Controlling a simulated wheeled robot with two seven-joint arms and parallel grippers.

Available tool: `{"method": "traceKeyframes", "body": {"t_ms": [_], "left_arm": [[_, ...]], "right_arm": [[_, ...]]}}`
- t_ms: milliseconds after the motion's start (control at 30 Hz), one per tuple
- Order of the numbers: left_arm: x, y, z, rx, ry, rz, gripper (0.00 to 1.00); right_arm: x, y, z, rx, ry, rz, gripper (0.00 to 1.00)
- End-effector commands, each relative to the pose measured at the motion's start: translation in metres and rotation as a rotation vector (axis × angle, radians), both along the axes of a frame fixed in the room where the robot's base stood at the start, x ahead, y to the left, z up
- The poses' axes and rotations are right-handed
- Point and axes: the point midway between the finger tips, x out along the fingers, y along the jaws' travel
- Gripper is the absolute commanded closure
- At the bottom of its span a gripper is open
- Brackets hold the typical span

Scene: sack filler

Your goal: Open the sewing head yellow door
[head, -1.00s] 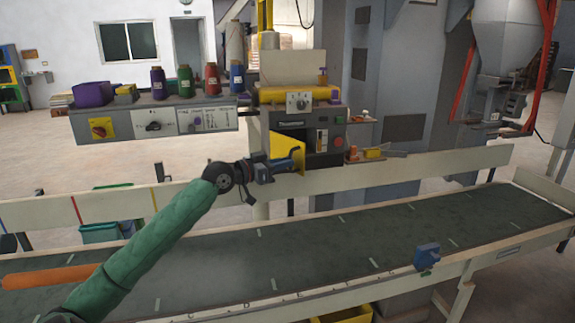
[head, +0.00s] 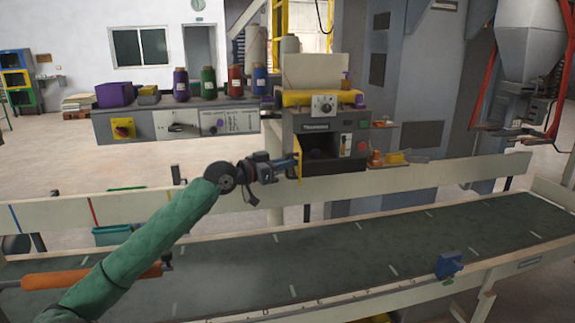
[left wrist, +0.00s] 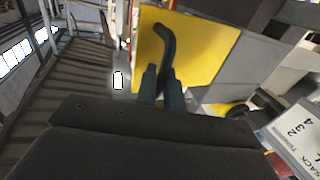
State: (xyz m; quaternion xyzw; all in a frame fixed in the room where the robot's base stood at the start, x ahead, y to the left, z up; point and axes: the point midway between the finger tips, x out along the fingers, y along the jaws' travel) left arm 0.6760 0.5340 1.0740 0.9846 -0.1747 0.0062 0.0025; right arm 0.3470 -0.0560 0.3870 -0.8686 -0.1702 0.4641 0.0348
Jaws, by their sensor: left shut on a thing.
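The sewing head (head: 338,125) is a dark box with a yellow top, a dial and buttons, standing behind the conveyor. Its yellow door (head: 300,180) stands swung out, nearly edge-on to the head view, at the left side of the dark opening (head: 322,143). In the left wrist view the door (left wrist: 208,58) is a broad yellow panel with a dark curved handle (left wrist: 166,42). My left gripper (head: 290,164) is at the door's left face. Its fingers (left wrist: 162,86) are shut on the lower part of the handle. My right gripper is out of view.
A grey control panel (head: 205,122) with several coloured thread spools extends left of the head. Small orange items (head: 385,160) lie on a shelf at its right. The conveyor belt (head: 350,245) and its pale guard rail (head: 420,172) run in front, with a blue device (head: 449,264) at the near edge.

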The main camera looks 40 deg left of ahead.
Motion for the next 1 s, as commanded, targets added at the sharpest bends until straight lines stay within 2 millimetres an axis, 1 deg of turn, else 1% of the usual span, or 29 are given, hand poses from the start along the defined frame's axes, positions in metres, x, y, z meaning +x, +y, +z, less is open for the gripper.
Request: {"method": "traceKeyframes", "body": {"t_ms": [33, 367, 400, 467, 500, 1000], "left_arm": [[0.0026, 0.0061, -0.0033, -0.001, 0.006, 0.010, 1.00], [0.0027, 0.0048, -0.0079, -0.002, 0.013, 0.007, 1.00], [0.0027, 0.0044, -0.0084, -0.002, 0.013, 0.007, 0.83], [0.0025, 0.0039, -0.0090, -0.002, 0.015, 0.006, 0.71], [0.0024, 0.0036, -0.0089, -0.002, 0.015, 0.005, 0.68], [-0.0013, 0.0025, -0.0077, -0.002, 0.011, 0.002, 0.68]], "right_arm": [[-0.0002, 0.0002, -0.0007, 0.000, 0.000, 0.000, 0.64], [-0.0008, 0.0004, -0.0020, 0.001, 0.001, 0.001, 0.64], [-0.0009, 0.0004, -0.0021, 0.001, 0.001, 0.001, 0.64], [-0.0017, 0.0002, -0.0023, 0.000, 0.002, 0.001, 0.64], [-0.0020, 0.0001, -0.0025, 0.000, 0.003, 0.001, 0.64], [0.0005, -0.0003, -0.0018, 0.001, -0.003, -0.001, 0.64]]}}
